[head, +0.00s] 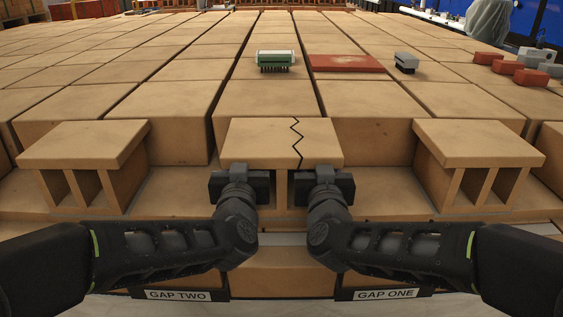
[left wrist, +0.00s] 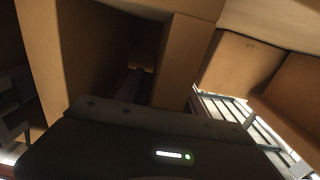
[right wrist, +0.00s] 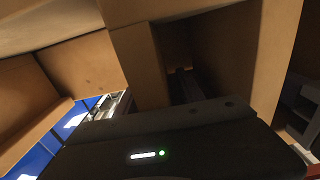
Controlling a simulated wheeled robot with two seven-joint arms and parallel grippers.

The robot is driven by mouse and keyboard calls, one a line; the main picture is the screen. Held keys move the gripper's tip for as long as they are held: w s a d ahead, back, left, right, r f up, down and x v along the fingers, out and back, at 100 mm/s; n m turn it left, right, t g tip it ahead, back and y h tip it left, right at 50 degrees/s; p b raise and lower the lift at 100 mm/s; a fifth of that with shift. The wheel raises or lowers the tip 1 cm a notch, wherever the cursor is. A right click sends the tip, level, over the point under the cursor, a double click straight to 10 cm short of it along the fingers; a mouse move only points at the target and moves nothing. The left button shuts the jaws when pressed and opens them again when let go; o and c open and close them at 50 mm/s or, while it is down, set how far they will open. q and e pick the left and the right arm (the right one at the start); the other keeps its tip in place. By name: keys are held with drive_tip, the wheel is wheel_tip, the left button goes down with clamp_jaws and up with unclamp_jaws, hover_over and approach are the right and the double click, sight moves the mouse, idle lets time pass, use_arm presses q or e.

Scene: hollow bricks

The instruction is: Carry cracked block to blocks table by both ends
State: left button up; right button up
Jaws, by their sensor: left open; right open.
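The cracked block (head: 262,140) is a tan hollow brick with a dark zigzag crack across the right part of its top. It stands in the middle of the front row in the head view. My left gripper (head: 240,186) is open at the left part of its front face, and my right gripper (head: 323,184) is open at the right part. In the left wrist view a finger reaches into a dark hollow of a brick (left wrist: 182,60). The right wrist view likewise shows a finger inside a hollow of a brick (right wrist: 135,60). Contact with the walls cannot be told.
Whole hollow bricks stand at left (head: 85,145) and right (head: 478,142). Behind are rows of tan blocks. A green-white brush (head: 275,59), a red slab (head: 346,63), a grey brush (head: 406,62) and small red and grey pieces (head: 531,77) lie there. Labels read GAP TWO (head: 180,295) and GAP ONE (head: 385,294).

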use_arm(q)
drive_tip(key=shift+c, duration=0.3)
use_arm(e)
drive_tip(key=shift+c, duration=0.3)
use_arm(q)
clamp_jaws()
use_arm(e)
clamp_jaws()
idle(0.4)
